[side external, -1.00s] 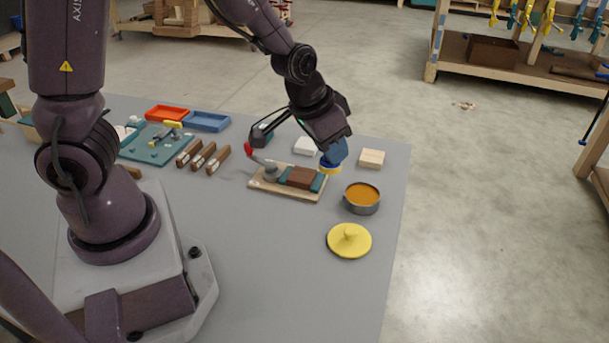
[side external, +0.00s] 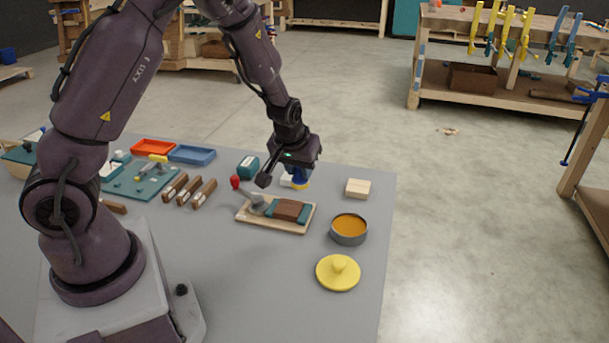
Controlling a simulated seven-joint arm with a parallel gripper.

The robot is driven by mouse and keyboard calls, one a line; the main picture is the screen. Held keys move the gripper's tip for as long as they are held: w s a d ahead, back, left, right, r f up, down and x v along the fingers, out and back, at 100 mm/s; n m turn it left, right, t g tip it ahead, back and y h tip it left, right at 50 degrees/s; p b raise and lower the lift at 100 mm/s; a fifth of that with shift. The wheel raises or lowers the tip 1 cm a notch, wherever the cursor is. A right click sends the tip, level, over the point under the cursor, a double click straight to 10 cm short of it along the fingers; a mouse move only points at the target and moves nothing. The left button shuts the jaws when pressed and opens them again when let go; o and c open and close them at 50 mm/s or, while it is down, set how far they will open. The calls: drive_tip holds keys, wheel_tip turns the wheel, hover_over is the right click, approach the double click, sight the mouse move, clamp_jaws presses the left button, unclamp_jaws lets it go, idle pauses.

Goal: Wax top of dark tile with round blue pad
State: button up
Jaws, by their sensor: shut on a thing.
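The dark tile (side external: 287,210) is a brown block lying flat between teal jaws on a wooden board (side external: 264,222). A clamp with a red knob (side external: 235,182) stands at the board's left. My gripper (side external: 298,172) is shut on the round blue pad (side external: 301,179), which has a yellow lower edge. The pad is above and behind the tile in the picture, apart from it. The gripper's fingers hide part of the pad, and its underside is hidden. An open round tin (side external: 349,227) of orange wax stands right of the board, its yellow lid (side external: 338,272) in front.
A pale wooden block (side external: 358,188) is right of the pad. A white block (side external: 288,181), partly hidden, and a teal box (side external: 248,167) are near my gripper. Wood-handled tools (side external: 189,191), a teal board (side external: 142,183) and red (side external: 153,147) and blue (side external: 192,154) trays lie left.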

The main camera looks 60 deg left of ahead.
sight(301, 179)
drive_tip(key=shift+w+a+r+n, duration=0.1)
drive_tip(key=shift+w+r+n, duration=0.05)
drive_tip(key=shift+w+n, duration=0.2)
drive_tip(key=shift+n, duration=0.35)
drive_tip(key=shift+f, duration=3.35)
drive_tip(key=shift+s+a+f, duration=0.3)
drive_tip(key=shift+a+f, duration=0.05)
drive_tip(key=shift+f, duration=0.25)
drive_tip(key=shift+s+a, duration=2.1)
drive_tip(key=shift+s, duration=0.05)
drive_tip(key=shift+w+d, duration=2.5)
drive_tip(key=shift+s+a, duration=2.35)
drive_tip(key=shift+s, duration=0.15)
drive_tip(key=shift+w+d, duration=2.35)
wheel_tip(301, 179, up, 2)
drive_tip(key=shift+d+r, duration=0.1)
drive_tip(key=shift+r, duration=2.95)
